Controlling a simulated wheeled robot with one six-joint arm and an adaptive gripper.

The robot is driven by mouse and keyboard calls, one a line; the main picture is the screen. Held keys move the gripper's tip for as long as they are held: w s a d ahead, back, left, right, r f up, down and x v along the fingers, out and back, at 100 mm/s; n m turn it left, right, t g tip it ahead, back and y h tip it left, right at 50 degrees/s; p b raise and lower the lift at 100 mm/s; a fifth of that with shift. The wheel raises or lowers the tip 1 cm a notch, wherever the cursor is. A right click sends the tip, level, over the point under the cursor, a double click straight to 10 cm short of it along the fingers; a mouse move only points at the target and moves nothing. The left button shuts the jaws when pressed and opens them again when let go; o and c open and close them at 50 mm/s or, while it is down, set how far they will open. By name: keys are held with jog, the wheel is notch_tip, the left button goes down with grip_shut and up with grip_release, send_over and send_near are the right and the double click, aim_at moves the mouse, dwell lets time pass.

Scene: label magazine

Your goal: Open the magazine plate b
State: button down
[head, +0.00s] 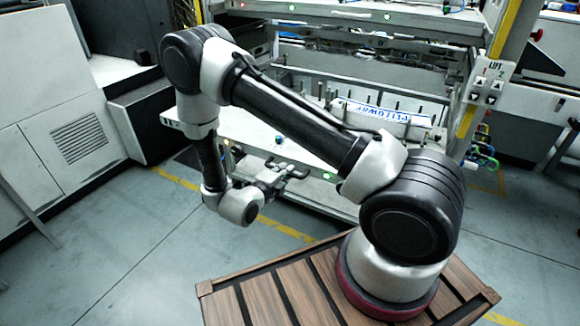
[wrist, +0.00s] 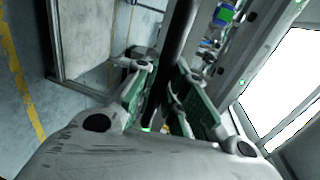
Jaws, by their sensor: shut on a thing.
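My gripper (head: 288,174) is low in front of the label magazine, at the front edge of a pale plate (head: 240,128). In the wrist view my gripper (wrist: 163,98) has its two green-padded fingers around a dark bar (wrist: 180,35), and it is shut on it. The bar looks like a handle of the magazine, but its ends are hidden. No letter b is legible on any plate, so I cannot tell from a mark which plate this is.
A white label stack (head: 385,113) lies among upright pins on the magazine. A lift button panel (head: 488,83) is on the yellow post at right. A grey cabinet (head: 65,140) stands at left. The floor (head: 150,250) in front of the magazine is clear.

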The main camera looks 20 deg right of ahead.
jog(key=shift+s+a, duration=0.2)
jog(key=shift+a, duration=0.05)
jog(key=c, duration=1.5)
grip_release()
jog(key=shift+o, duration=0.2)
jog(key=v, duration=1.2)
jog(key=shift+f, duration=0.1)
